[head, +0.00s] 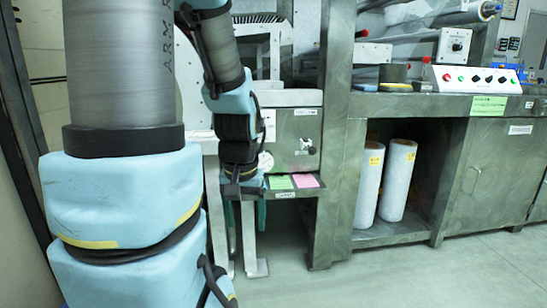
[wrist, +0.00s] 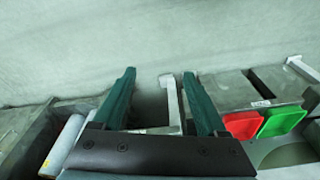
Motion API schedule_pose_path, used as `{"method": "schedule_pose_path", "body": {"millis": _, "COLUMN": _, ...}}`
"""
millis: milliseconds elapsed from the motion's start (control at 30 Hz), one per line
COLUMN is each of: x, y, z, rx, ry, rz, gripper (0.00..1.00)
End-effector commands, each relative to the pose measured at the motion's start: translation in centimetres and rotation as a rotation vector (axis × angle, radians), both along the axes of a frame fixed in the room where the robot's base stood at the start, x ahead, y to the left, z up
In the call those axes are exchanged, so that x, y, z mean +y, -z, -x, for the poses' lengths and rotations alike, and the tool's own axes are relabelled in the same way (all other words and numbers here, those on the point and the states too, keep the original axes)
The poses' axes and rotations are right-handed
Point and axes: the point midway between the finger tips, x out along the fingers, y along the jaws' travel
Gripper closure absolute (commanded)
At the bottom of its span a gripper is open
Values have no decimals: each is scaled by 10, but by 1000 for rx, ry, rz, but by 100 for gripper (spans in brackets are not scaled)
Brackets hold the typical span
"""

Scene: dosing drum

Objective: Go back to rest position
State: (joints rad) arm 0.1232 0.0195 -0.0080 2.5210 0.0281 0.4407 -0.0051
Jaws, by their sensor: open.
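My gripper (wrist: 158,73) shows in the wrist view as two dark green fingers, spread apart with nothing between them. Pale floor lies beyond the fingertips. In the head view my arm hangs down in front of the metal machine (head: 295,135). My gripper (head: 246,212) is at its lower end, pointing down and partly hidden by my own wrist.
A metal leg (head: 249,240) stands near the gripper. The floor (head: 400,275) at front right is clear.

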Motion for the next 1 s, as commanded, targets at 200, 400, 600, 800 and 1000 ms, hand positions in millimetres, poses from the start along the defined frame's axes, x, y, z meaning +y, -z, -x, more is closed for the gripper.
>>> {"method": "schedule_pose_path", "body": {"millis": 200, "x": 6, "y": -30, "z": 16, "rx": 24, "ry": -54, "rz": 17, "gripper": 25}}
{"method": "schedule_pose_path", "body": {"millis": 400, "x": 6, "y": -75, "z": 15, "rx": 24, "ry": -52, "rz": 16, "gripper": 25}}
{"method": "schedule_pose_path", "body": {"millis": 600, "x": 5, "y": -137, "z": 15, "rx": 24, "ry": -51, "rz": 16, "gripper": 25}}
{"method": "schedule_pose_path", "body": {"millis": 800, "x": 6, "y": -198, "z": 15, "rx": 23, "ry": -50, "rz": 16, "gripper": 25}}
{"method": "schedule_pose_path", "body": {"millis": 1000, "x": 5, "y": -257, "z": 15, "rx": 24, "ry": -50, "rz": 16, "gripper": 25}}
